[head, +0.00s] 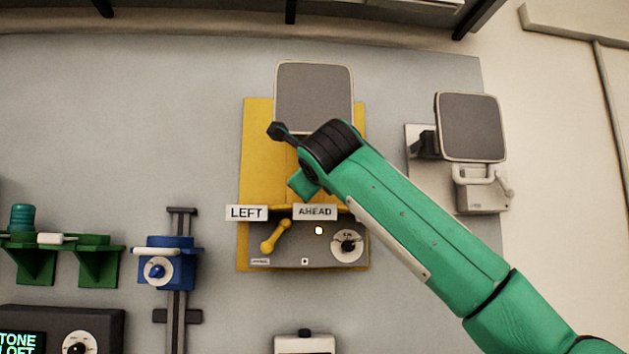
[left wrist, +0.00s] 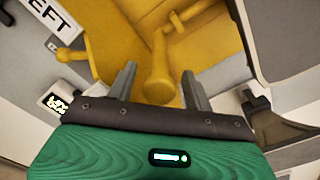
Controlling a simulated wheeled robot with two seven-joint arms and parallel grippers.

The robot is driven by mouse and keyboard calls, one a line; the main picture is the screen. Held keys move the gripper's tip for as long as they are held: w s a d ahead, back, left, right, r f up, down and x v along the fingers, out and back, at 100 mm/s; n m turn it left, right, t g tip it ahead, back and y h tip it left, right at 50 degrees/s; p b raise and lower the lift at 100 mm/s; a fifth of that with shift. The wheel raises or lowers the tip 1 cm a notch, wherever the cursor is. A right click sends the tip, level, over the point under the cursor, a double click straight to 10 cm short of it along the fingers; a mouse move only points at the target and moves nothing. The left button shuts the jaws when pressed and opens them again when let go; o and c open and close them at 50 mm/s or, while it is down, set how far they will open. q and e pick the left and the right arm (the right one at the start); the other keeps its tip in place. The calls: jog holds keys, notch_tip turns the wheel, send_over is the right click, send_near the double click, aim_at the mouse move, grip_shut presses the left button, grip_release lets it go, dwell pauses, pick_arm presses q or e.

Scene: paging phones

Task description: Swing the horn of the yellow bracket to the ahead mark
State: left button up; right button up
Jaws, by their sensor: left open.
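The yellow bracket (head: 257,160) is on the grey wall board, with a grey-faced horn (head: 313,97) at its top. The horn's face shows broadly to the head camera. A LEFT sign (head: 246,213) and an AHEAD sign (head: 315,212) sit side by side low on the bracket. My green arm covers the bracket's middle right, and its fingers are hidden there. In the left wrist view my left gripper (left wrist: 160,88) is open, with a yellow peg (left wrist: 158,78) between its fingers. I see gaps on both sides of the peg. My right gripper is not in view.
A yellow lever (head: 275,236) and a white dial (head: 347,246) are on the panel below the signs. A second grey horn (head: 471,127) on a white bracket stands to the right. A blue slider (head: 168,262) and green holders (head: 97,259) are at the left.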

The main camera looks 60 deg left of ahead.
pick_arm(q)
jog(key=b+v, duration=0.3)
jog(key=v, duration=1)
jog(key=shift+s+d, duration=0.15)
jog(key=shift+d, duration=0.15)
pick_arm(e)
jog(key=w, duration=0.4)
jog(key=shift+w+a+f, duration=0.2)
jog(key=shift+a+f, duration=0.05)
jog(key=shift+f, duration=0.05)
